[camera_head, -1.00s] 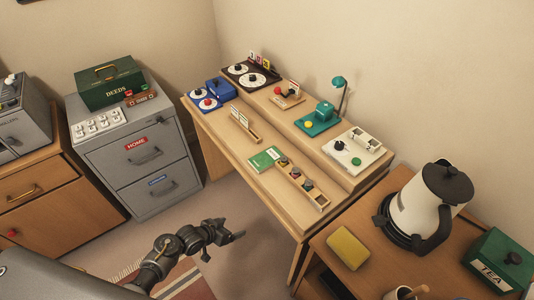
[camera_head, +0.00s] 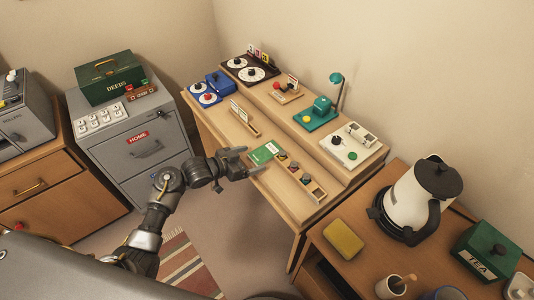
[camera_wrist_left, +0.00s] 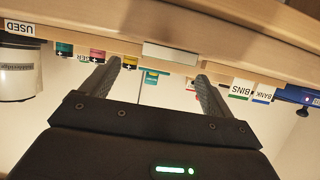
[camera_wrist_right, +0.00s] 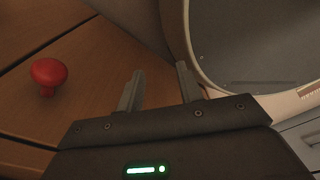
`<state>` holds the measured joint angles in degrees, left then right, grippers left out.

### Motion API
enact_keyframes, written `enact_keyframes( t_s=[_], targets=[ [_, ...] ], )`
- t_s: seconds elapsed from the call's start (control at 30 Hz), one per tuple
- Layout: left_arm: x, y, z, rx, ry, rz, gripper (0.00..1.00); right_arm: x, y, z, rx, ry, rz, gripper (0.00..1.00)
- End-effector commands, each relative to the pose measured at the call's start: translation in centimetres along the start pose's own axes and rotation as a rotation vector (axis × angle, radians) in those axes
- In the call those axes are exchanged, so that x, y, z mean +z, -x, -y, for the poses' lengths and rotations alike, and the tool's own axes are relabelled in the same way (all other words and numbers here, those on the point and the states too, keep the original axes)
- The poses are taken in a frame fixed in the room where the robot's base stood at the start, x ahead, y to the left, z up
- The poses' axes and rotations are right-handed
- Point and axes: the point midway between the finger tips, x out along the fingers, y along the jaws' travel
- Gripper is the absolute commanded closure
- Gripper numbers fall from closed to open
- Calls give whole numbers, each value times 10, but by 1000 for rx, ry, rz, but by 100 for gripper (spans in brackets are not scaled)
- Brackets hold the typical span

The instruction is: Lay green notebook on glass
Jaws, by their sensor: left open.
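The green notebook (camera_head: 264,152) lies flat on the front part of the wooden desk (camera_head: 232,141), beside the tray of small items. My left gripper (camera_head: 252,162) is at the desk's front edge, just in front of the notebook; whether it touches is unclear. In the left wrist view its fingers (camera_wrist_left: 155,84) are apart and empty, facing the desk edge. My right gripper (camera_wrist_right: 160,88) shows only in its wrist view, fingers apart with nothing between them. I cannot make out a glass surface with certainty.
A narrow tray (camera_head: 316,193) with several small items sits right of the notebook, and a card holder (camera_head: 243,117) behind it. A teal lamp (camera_head: 323,103) stands on the raised shelf. A kettle (camera_head: 418,195) and yellow sponge (camera_head: 343,239) are on the right table.

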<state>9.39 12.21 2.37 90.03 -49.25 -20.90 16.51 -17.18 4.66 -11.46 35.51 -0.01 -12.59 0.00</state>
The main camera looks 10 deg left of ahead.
Motion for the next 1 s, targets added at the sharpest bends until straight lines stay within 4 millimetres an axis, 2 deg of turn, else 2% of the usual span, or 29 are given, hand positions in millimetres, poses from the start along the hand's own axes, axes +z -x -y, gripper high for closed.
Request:
enact_keyframes(
  t_s=[0.23,0.5,0.6,0.87,1.0],
  targets=[
    [-1,-8,1,0,2,0,13,0,2,-2,2,1,1,64],
    [-3,-45,7,1,2,0,13,0,6,-2,2,1,1,64],
    [-2,-52,8,0,1,1,13,0,7,-1,1,0,1,64],
    [-2,-54,8,-1,-1,1,13,-1,6,3,-4,-2,-1,64],
    [-2,-54,8,0,-1,1,31,-2,6,5,-6,-2,-1,64]
  ],
)
